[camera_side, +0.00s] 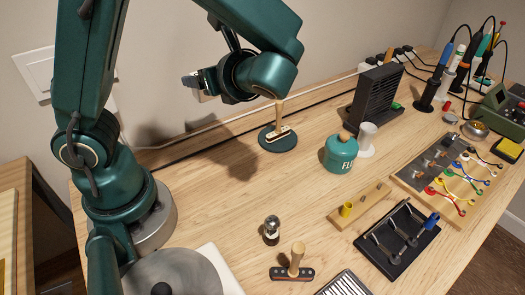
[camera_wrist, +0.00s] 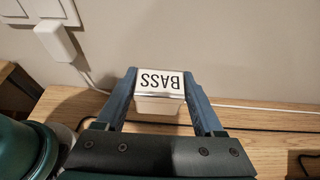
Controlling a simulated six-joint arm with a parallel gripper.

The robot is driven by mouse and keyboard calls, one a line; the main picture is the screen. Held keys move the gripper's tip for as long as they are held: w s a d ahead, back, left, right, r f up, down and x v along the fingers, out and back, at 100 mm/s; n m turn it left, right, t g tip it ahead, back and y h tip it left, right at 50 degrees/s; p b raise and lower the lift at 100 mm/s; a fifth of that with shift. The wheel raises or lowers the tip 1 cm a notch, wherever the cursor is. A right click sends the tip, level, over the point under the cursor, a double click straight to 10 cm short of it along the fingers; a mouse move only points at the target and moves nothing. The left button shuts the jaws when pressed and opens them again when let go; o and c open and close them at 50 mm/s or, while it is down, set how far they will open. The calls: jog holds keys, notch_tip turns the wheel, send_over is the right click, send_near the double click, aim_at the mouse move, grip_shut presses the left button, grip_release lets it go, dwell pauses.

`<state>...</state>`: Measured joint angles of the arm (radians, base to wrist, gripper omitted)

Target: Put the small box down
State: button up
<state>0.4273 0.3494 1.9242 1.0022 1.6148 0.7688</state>
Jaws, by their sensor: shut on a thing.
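In the side view my gripper (camera_side: 202,84) is raised above the back left of the wooden table (camera_side: 220,170), near the wall. There the box shows only as a small pale patch at the fingers, mostly hidden by the gripper. The box is held up, apart from the tabletop.
A dark round pad (camera_side: 277,141) with a wooden-handled piece stands right of my gripper. A teal jar (camera_side: 341,154), a black slatted unit (camera_side: 377,97) and a small bulb-like item (camera_side: 271,230) stand farther right or forward. The table's left middle looks clear. A cable (camera_side: 235,117) runs along the back.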

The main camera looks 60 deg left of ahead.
jog(key=shift+f, duration=7.5)
jog(key=o, duration=1.4)
jog(key=shift+f, duration=0.1)
